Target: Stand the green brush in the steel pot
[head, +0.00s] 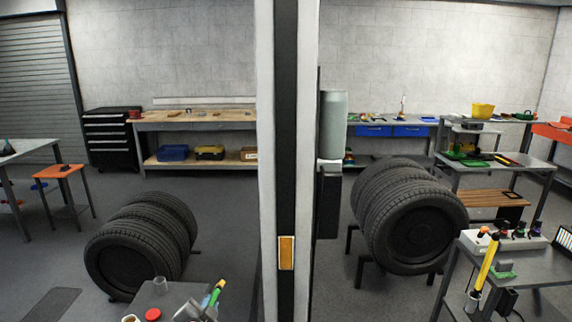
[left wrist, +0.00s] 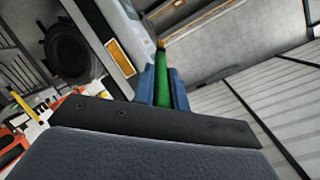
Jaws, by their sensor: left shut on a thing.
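My left gripper (head: 207,304) is at the bottom of the head view, above the small grey table. It is shut on the green brush (head: 216,293), which tilts up to the right with a yellow-orange end on top. In the left wrist view the green brush (left wrist: 162,82) stands between the blue fingers. My right gripper is not in view.
The small grey table (head: 180,290) also carries a red round thing (head: 153,314) and a whitish cup (head: 131,318). A white-and-black post (head: 286,150) rises right of the gripper. Tyres (head: 125,255) lie behind. At right, a yellow thing (head: 487,262) leans on another table (head: 530,265).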

